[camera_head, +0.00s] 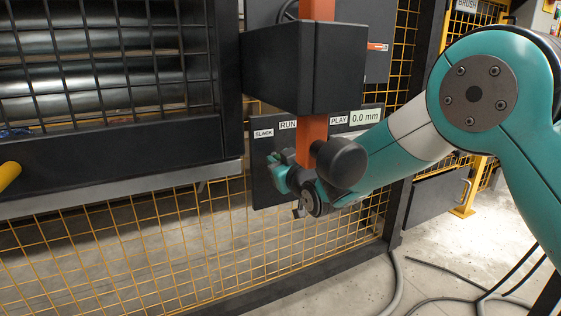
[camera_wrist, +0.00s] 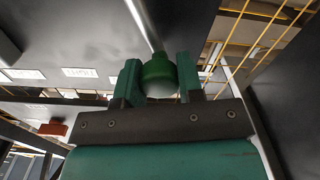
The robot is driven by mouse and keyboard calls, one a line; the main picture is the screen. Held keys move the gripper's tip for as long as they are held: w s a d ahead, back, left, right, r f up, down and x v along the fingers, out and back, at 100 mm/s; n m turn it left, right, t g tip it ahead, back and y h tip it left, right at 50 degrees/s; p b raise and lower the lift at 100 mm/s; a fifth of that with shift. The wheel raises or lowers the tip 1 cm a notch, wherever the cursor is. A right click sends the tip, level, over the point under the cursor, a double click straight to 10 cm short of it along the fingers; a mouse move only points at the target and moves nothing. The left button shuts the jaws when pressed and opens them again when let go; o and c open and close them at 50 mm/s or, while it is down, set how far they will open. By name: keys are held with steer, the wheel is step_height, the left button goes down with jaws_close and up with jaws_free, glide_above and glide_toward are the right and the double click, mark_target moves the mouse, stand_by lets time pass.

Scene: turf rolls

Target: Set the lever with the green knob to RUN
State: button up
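The green knob (camera_wrist: 158,70) sits between the two teal fingers of my gripper (camera_wrist: 160,78) in the wrist view, with both fingers against its sides. A pale lever rod (camera_wrist: 138,20) runs from the knob up and slightly left. In the head view my gripper (camera_head: 280,172) is at the dark label panel (camera_head: 268,188), low and left of the orange bar; the knob and lever cannot be made out there. Which label the lever stands at cannot be told.
A dark box (camera_head: 290,65) and an orange vertical bar (camera_head: 312,135) stand close above and beside my gripper. Yellow mesh fencing (camera_head: 130,245) lies below. Cables (camera_head: 440,295) lie on the floor at right.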

jaws_close()
steer(key=d+m, duration=0.1)
steer(key=w+d+m+p, duration=0.1)
steer(key=m, duration=0.1)
steer(key=w+d+r+m+p, duration=0.1)
steer(key=d, duration=0.1)
steer(key=shift+w+r+m, duration=0.1)
steer(key=shift+w+m, duration=0.05)
steer(key=shift+m, duration=0.15)
steer(key=shift+d, duration=0.1)
steer(key=o, duration=0.8)
jaws_free()
